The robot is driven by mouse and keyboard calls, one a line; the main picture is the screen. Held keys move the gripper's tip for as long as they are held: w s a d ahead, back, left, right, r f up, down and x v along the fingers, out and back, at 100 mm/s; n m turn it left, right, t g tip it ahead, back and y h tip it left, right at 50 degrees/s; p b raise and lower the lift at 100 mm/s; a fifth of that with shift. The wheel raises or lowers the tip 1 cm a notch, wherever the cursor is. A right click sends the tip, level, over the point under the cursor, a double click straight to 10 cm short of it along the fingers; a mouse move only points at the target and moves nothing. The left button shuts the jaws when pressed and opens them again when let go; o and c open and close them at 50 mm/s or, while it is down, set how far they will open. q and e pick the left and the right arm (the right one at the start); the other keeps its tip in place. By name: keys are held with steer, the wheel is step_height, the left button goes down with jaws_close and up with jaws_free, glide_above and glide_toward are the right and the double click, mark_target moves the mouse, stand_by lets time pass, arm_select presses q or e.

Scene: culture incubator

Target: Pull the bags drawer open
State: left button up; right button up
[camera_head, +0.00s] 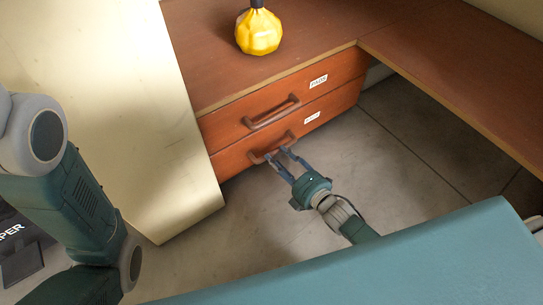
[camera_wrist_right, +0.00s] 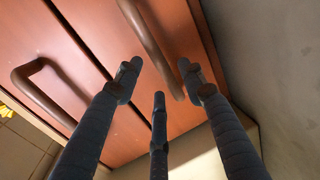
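Two closed wooden drawers sit one above the other under a brown desktop in the head view. The upper drawer (camera_head: 232,128) and the lower drawer (camera_head: 335,108) each have a bar handle and a small white label too blurred to read surely. My right gripper (camera_head: 277,154) is at the lower handle (camera_head: 258,158), fingers spread. In the right wrist view its fingers (camera_wrist_right: 160,78) are apart, with the lower handle (camera_wrist_right: 148,40) running between the tips. I cannot tell whether they touch it. The upper handle (camera_wrist_right: 40,92) is to the left there. My left gripper is out of view.
A yellow faceted object (camera_head: 258,33) with a dark top stands on the desktop (camera_head: 215,70). A pale panel (camera_head: 130,110) borders the drawers on the left. A desk wing (camera_head: 460,75) extends right. The grey floor before the drawers is open.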

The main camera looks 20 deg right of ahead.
mark_target(273, 154)
steer(key=shift+b+x, duration=0.95)
steer(key=shift+x, duration=1.3)
steer(key=shift+c, duration=0.5)
jaws_close()
